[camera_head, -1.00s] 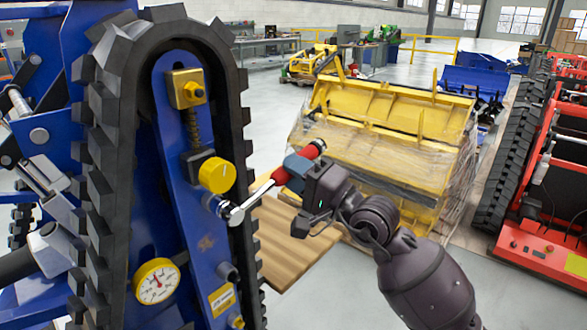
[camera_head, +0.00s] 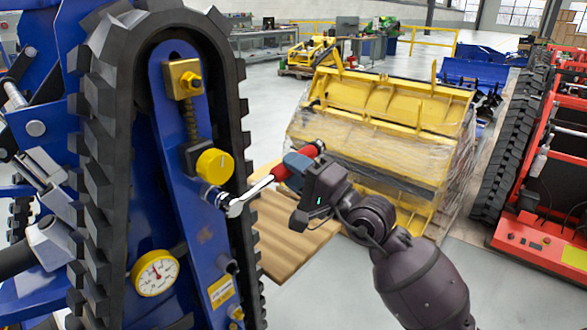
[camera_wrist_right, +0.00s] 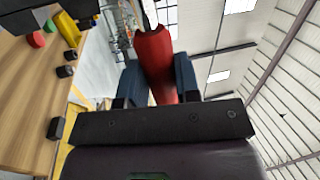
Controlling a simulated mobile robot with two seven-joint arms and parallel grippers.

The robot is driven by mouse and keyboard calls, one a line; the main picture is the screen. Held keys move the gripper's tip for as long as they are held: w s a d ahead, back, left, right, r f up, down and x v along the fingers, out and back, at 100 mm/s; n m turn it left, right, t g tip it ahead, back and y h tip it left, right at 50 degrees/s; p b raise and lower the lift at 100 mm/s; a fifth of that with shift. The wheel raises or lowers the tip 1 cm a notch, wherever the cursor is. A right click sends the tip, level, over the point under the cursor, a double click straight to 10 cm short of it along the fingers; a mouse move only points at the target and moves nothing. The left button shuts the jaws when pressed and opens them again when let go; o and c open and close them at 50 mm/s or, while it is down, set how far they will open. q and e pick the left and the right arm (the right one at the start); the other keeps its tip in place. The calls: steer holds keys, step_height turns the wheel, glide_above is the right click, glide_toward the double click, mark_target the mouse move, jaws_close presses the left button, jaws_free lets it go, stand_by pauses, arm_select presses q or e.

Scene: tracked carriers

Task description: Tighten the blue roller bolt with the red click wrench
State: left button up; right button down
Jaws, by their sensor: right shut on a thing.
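A blue tracked carrier (camera_head: 185,225) with a black rubber track stands at the left. The wrench's shiny head (camera_head: 233,208) sits at a bluish fitting (camera_head: 212,197), which looks like the roller bolt, low on the blue side plate; the head hides part of it. The wrench slants up and right to its red handle (camera_head: 281,173). My right gripper (camera_head: 298,162) is shut around this handle. In the right wrist view, the red handle (camera_wrist_right: 155,65) stands between the two blue-grey fingers (camera_wrist_right: 158,85). My left gripper is not in view.
A yellow knob (camera_head: 214,164) is just above the bolt and a yellow-rimmed dial gauge (camera_head: 155,272) below it. A wrapped yellow bucket (camera_head: 385,130) is behind my arm, and a red tracked machine (camera_head: 550,190) stands at right.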

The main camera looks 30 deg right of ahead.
steer(key=shift+f, duration=0.1)
steer(key=shift+f+m+h, duration=0.3)
steer(key=shift+f+m, duration=0.2)
steer(key=shift+m, duration=0.2)
steer(key=shift+f, duration=0.1)
steer(key=shift+f+m+t, duration=0.3)
steer(key=shift+f+m, duration=0.3)
steer(key=shift+m, duration=0.2)
steer(key=shift+f, duration=0.1)
steer(key=shift+s+a+f+m+h, duration=0.1)
steer(key=shift+a+f+m+h, duration=0.1)
steer(key=shift+f+m+h, duration=0.45)
steer(key=shift+r, duration=0.1)
steer(key=shift+r+y, duration=0.15)
steer(key=shift+y, duration=0.2)
